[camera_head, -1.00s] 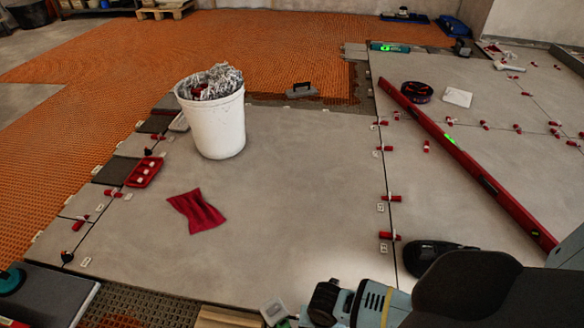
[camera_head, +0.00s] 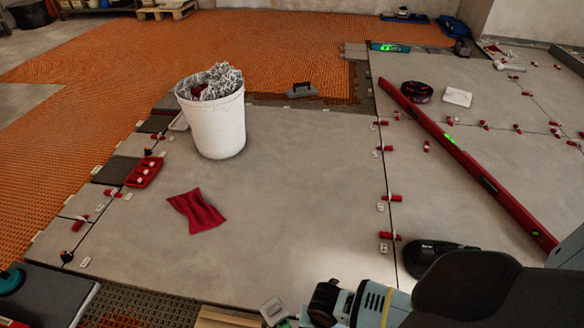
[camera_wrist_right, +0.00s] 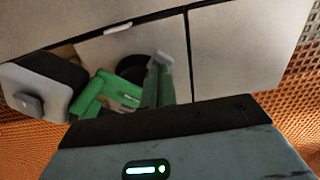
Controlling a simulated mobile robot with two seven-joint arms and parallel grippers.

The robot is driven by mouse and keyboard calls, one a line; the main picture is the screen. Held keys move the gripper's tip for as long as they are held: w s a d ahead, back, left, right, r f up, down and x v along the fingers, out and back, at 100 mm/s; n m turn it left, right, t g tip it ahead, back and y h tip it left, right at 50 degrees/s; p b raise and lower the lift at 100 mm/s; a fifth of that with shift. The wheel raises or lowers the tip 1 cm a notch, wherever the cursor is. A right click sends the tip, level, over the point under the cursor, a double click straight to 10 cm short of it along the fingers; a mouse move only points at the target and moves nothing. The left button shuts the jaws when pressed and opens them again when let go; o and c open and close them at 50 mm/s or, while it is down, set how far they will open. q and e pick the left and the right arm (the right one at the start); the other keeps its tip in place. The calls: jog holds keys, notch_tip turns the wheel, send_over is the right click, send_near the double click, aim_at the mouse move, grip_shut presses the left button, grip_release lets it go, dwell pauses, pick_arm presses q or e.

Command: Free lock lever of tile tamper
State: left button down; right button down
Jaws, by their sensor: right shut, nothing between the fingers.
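I cannot tell for sure which thing is the tile tamper, and no lock lever can be made out. A black rounded tool (camera_head: 432,257) with small pale lettering lies on the tile beside my right arm in the head view. My right gripper (camera_wrist_right: 148,82), with green fingers, shows in the right wrist view. It is shut and empty over pale tiles. A pale grey block (camera_wrist_right: 28,103) with a raised knob is left of the fingers. A dark round shape (camera_wrist_right: 133,66) shows behind them, partly hidden. My left gripper is out of view.
A white bucket (camera_head: 217,130) and a red cloth (camera_head: 197,211) stand and lie on the large tile (camera_head: 290,215). A long red level (camera_head: 470,165) lies at the right. Red wedges and white clips line the joints. The tile's middle is clear.

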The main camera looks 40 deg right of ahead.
jog(key=shift+f+b, duration=0.4)
jog(key=shift+f, duration=0.15)
jog(key=shift+f+b, duration=0.75)
jog(key=shift+f, duration=0.2)
dwell(0.4)
jog(key=shift+r, duration=0.1)
notch_tip(320, 180, up, 3)
jog(key=p, duration=0.3)
jog(key=shift+r, duration=0.1)
jog(key=shift+r+p, duration=1.85)
jog(key=shift+r, duration=0.05)
